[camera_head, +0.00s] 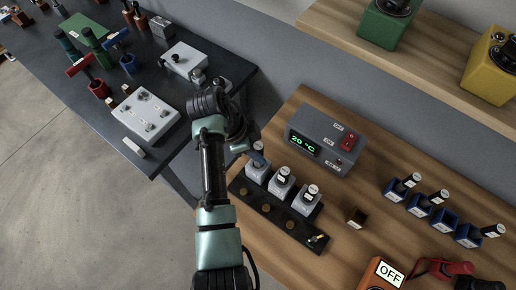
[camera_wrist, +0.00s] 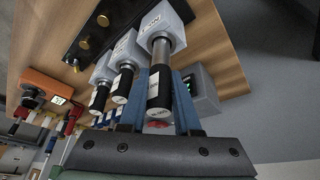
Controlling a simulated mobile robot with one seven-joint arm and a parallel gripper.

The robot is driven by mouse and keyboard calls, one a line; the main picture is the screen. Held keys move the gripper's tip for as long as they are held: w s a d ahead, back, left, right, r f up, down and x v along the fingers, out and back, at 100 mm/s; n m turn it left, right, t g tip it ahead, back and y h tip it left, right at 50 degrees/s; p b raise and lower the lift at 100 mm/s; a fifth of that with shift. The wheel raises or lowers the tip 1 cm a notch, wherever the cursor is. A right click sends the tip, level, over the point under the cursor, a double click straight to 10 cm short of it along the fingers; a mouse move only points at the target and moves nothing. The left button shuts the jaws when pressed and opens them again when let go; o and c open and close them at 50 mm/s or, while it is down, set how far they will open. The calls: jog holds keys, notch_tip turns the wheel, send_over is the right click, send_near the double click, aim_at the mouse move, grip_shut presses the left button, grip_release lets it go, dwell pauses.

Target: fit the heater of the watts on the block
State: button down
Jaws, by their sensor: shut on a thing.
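Three heaters with black, labelled caps and metal bodies stand in a row of pale grey holders (camera_head: 306,201). My gripper (camera_wrist: 162,75) is shut on the nearest heater (camera_wrist: 160,92) in the wrist view, one blue finger on each side. That heater's metal end is at the mouth of its labelled grey holder (camera_wrist: 158,20); how deep it sits is hidden. In the head view it is the leftmost of the row, by my gripper (camera_head: 255,156). A small brown block (camera_head: 355,217) with a white label stands right of the row. Its print is too small to read.
A grey control box (camera_head: 325,142) reading 20 °C, with a red switch, stands behind the row. A black strip (camera_head: 275,208) with brass knobs lies in front. Several blue holders (camera_head: 420,203) stand right; an orange meter (camera_head: 382,275) reads OFF. A dark table (camera_head: 207,88) is at left.

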jog(key=shift+f+b, duration=1.55)
jog(key=shift+f, duration=0.5)
jog(key=c, duration=0.5)
grip_release()
jog(key=shift+c, duration=0.2)
jog(key=shift+r, duration=0.1)
jog(key=w+p+v, duration=0.1)
jog(key=v, duration=1.2)
jog(key=shift+s, duration=0.45)
jog(key=shift+d, duration=0.1)
